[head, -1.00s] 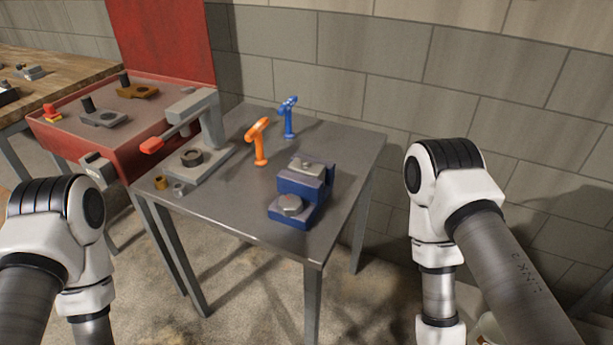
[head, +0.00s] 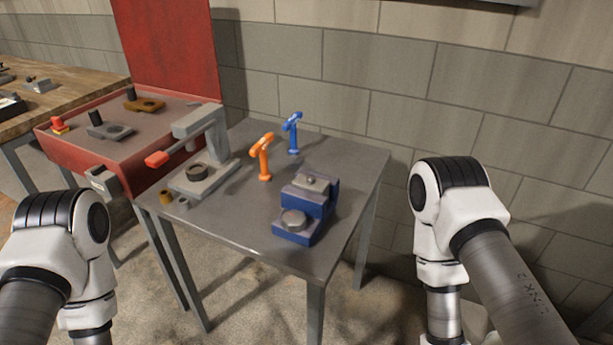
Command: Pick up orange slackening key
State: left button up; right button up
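The orange slackening key (head: 263,158) stands upright on the grey metal table (head: 243,221), near its middle. A similar blue key (head: 293,133) stands just behind it to the right. Both my arms are in view at the lower left and lower right, in front of and beside the table, apart from the key. Their grippers are below the picture's edge and do not show.
A blue vise-like block (head: 308,207) stands on the table's front right. A grey press with a red handle (head: 199,150) stands at the left, with small brass and grey rings by it. A red toolbox (head: 112,166) adjoins the left side. A block wall is behind.

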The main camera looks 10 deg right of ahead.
aim_at(259, 148)
jog(key=i+j+z, duration=0.15)
jog(key=j, duration=0.25)
jog(key=i+j+z, duration=0.15)
jog(key=j, duration=0.25)
jog(key=i+j+z, duration=0.1)
jog(key=j, duration=0.3)
jog(key=i+j+z, duration=0.15)
jog(key=j, duration=0.3)
